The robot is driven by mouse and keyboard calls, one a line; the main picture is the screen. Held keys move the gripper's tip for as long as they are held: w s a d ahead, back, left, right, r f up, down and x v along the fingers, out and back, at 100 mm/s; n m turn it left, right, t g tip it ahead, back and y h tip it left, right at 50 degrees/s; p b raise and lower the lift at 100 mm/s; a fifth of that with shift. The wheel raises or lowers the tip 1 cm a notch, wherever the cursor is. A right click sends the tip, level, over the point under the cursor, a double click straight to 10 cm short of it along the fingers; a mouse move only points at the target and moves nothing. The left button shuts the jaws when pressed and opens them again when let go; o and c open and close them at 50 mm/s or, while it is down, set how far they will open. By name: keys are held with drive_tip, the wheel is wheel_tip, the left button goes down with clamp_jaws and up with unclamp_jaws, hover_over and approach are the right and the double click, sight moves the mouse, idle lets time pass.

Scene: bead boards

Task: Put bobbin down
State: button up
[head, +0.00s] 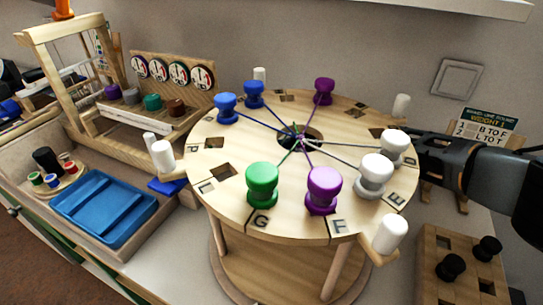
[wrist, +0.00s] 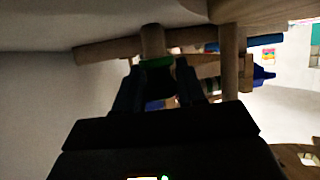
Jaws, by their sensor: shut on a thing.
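My gripper (head: 412,142) reaches in from the right to the rim of the round wooden braiding board (head: 225,180). It is close beside a white bobbin (head: 391,143), and its fingertips are largely hidden in the head view. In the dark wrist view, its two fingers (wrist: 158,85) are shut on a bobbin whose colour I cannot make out. Another white bobbin (head: 374,172), a green bobbin (head: 262,182), a purple bobbin (head: 323,188), a far purple bobbin (head: 324,90) and two blue bobbins (head: 225,105) stand around the board. Threads run from them to the centre hole.
White pegs (head: 390,234) stick out around the rim. A card (head: 487,128) stands behind my arm at right. A holed wooden block (head: 462,258) with black pegs is at front right. A blue tray (head: 105,208) and a wooden frame (head: 75,85) are at left.

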drive_tip(key=shift+w+a+f, duration=0.1)
drive_tip(key=shift+a+f, duration=0.25)
drive_tip(key=shift+f, duration=0.25)
drive_tip(key=shift+f+b, duration=0.35)
drive_tip(key=o, duration=1.1)
drive_tip(key=shift+f, duration=0.2)
drive_tip(key=shift+c, duration=0.2)
drive_tip(key=shift+r, duration=0.1)
drive_tip(key=shift+r+p, duration=0.3)
drive_tip(key=shift+p, duration=0.05)
drive_tip(key=v, duration=1.2)
drive_tip(key=shift+p, duration=0.4)
